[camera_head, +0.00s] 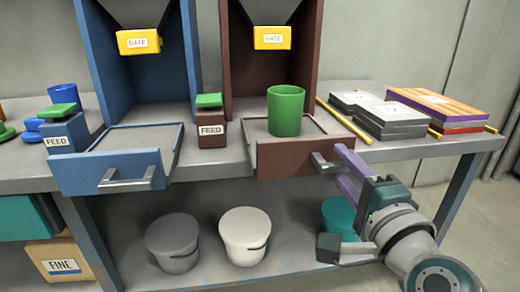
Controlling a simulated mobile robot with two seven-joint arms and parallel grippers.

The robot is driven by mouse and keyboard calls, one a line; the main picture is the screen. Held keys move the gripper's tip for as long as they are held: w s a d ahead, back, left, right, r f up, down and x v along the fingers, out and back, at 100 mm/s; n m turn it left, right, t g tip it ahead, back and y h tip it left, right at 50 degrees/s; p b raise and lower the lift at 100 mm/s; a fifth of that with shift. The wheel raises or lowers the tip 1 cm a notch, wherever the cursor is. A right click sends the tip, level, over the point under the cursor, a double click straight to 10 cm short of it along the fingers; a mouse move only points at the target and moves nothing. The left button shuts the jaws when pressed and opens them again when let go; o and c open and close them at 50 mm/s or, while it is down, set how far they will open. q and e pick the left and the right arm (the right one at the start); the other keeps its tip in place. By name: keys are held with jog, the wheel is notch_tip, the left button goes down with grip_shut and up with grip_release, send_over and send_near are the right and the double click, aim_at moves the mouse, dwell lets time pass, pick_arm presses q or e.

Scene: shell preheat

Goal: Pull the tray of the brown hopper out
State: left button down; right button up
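The brown hopper (237,70) stands at centre with a yellow gate (271,38) at its top. Its tray (285,159) juts out in front of the hopper, with a dark bar handle (322,163) on its front. A green cup (286,112) stands upright in the tray. My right gripper (344,160) reaches in from the lower right, its purple fingers at the right end of this handle. The fingers overlap in view, so I cannot tell whether they are closed on the handle. My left gripper is not in view.
A blue hopper (91,60) with its own tray (110,172) stands to the left. Two feed blocks (212,133) (66,135) flank the trays. Flat stacked plates (390,115) lie on the table at right. Lidded buckets (244,236) stand on the shelf below.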

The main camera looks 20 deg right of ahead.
jog(key=shift+o, duration=0.4)
jog(key=shift+w, duration=0.1)
jog(key=p+v, duration=0.1)
jog(key=v, duration=0.9)
jog(key=shift+w, duration=0.1)
